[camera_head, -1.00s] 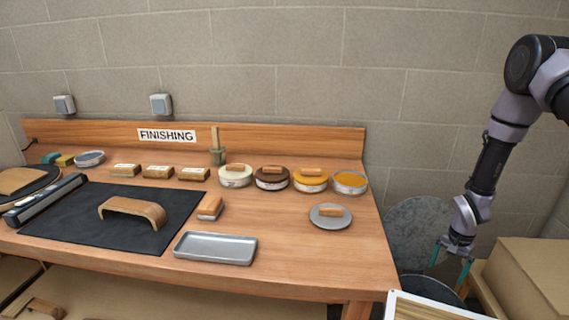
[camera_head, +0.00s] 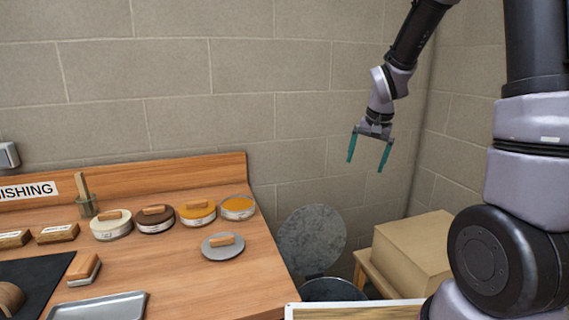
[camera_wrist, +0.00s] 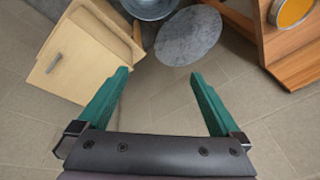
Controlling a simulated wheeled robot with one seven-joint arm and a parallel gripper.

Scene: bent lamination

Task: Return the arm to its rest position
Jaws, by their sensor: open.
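My gripper (camera_head: 369,153) hangs in the air to the right of the workbench in the head view, in front of the block wall. Its two green fingers are spread apart with nothing between them. In the wrist view my gripper (camera_wrist: 160,85) is also open and empty, with grey floor tiles below it. My arm comes down from the top of the head view and bends near the right edge.
The wooden bench (camera_head: 250,285) carries tins, a grey disc (camera_head: 222,250) and a metal tray (camera_head: 98,308). Right of it stand a bin (camera_head: 330,290) with a round grey lid (camera_head: 311,240) and a cardboard box (camera_head: 415,252). A framed board (camera_head: 350,311) is at the bottom edge.

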